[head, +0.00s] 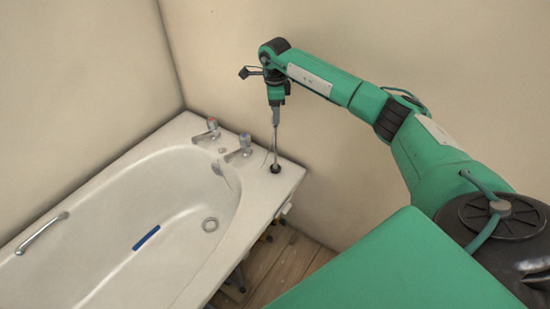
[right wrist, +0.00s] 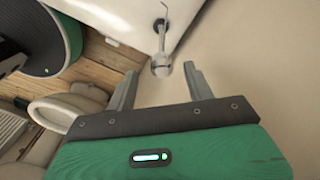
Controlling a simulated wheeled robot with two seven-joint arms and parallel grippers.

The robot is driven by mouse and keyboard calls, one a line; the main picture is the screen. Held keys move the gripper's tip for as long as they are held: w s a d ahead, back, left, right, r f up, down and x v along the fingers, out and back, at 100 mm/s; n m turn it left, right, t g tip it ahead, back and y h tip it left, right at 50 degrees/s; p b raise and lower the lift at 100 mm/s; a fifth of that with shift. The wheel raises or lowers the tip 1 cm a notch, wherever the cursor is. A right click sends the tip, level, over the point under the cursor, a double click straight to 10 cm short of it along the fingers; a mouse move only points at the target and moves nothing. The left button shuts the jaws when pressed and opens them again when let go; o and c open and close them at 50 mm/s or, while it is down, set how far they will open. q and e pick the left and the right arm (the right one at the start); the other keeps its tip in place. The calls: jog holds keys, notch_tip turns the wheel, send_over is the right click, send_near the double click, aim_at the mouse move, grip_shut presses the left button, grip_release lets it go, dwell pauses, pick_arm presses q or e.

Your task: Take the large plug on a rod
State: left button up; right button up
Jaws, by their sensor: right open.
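The large plug on a rod (head: 275,168) is on the white bath's corner rim in the head view. Its dark round base rests on the rim and its thin grey rod stands upright. My right gripper (head: 276,121) points down directly above it, with the fingertips around or just above the rod's top; I cannot tell which. In the right wrist view the two fingers (right wrist: 160,82) are apart, and a grey rounded piece with a thin rod (right wrist: 161,66) shows between and just beyond their tips. The right gripper is open and holds nothing visible. My left gripper is not in view.
Two taps (head: 239,147) stand on the rim left of the rod. The bath (head: 170,200) has a drain, a blue strip inside and a grab handle (head: 42,233). Beige walls stand close behind the rim. Wooden floor (head: 285,262) shows below the bath's right edge.

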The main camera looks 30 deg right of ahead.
jog(key=shift+f, duration=0.55)
notch_tip(320, 180, down, 4)
jog(key=shift+w+d+f+p, duration=0.1)
jog(key=shift+f+p, duration=0.15)
jog(key=shift+p, duration=0.25)
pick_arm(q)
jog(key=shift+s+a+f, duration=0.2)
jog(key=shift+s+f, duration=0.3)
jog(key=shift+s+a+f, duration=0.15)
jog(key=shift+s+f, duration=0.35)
pick_arm(e)
grip_shut()
